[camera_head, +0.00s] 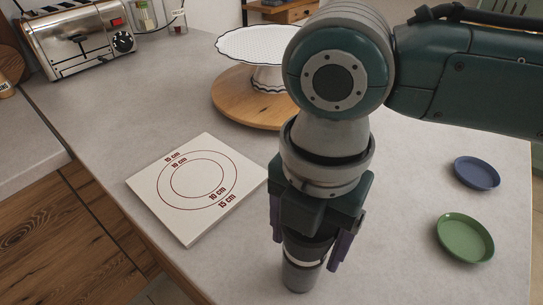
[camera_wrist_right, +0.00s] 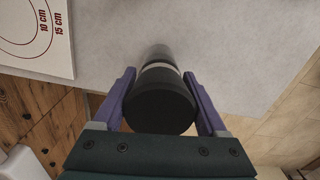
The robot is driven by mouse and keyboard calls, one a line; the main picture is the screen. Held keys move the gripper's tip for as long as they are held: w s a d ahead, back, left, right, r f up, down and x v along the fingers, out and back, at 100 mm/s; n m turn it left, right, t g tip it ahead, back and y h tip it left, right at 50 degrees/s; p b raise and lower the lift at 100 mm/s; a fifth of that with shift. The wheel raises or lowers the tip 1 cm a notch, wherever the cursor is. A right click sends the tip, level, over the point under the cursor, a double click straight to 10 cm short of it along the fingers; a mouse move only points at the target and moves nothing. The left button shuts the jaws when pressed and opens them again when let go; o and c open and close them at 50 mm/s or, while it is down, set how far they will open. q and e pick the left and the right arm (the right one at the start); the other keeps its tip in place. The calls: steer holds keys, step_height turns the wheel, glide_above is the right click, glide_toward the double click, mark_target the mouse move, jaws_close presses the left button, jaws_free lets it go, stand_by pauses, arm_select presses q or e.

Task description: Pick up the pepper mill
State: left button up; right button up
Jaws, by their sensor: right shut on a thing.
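The pepper mill (camera_head: 297,275) is a dark cylinder with a pale band, upright between the fingers of my right gripper (camera_head: 308,256). In the right wrist view the pepper mill (camera_wrist_right: 160,98) shows its round black top, with a purple finger on each side. My right gripper (camera_wrist_right: 162,110) points down and is shut on the mill. I cannot tell whether the mill's base touches the counter. The gripper hides part of the mill in the head view. My left gripper is not in view.
A white board with printed circles (camera_head: 240,178) lies to the left. A cake stand (camera_head: 250,46) on a round wooden board (camera_head: 232,98) stands behind. A blue plate (camera_head: 477,173) and a green plate (camera_head: 465,239) lie right. A toaster (camera_head: 80,42) is back left. The counter's front edge is close.

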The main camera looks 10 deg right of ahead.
jaws_close()
steer(key=shift+r, duration=0.1)
